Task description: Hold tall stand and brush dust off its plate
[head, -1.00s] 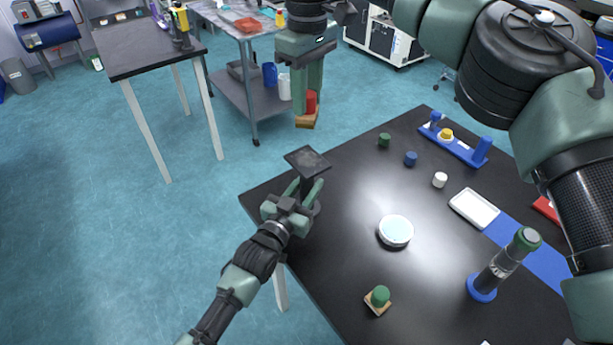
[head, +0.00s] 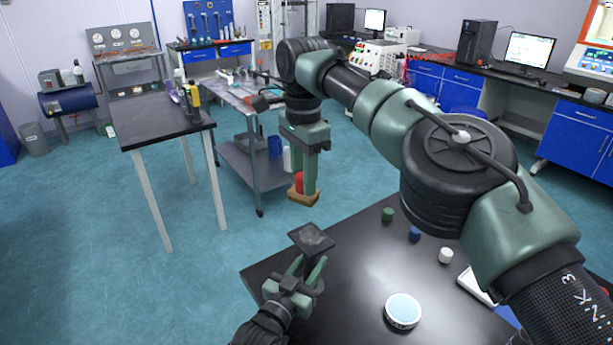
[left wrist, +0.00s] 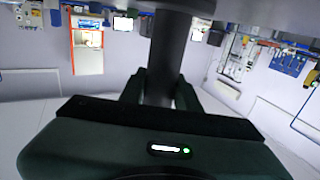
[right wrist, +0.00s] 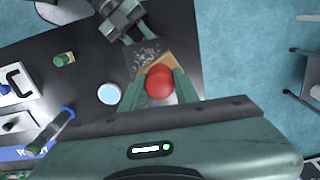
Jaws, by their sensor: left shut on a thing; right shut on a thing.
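The tall stand's dark square plate (head: 311,238) sits on a post at the table's near-left corner. Light dust specks show on the plate in the right wrist view (right wrist: 146,50). My left gripper (head: 306,275) is shut on the stand's dark post, which shows between its fingers in the left wrist view (left wrist: 170,55). My right gripper (head: 304,178) points down, shut on a brush with a red knob (right wrist: 159,83) and tan base (head: 303,199). In the head view the brush appears above the plate; whether it touches cannot be told. The stand's foot is hidden.
The black table (head: 345,285) carries a round white dish (head: 403,311), a green piece (head: 388,214), a blue piece (head: 414,234) and a white piece (head: 446,256). A grey cart (head: 245,152) and a dark side table (head: 160,127) stand beyond. Open floor lies left.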

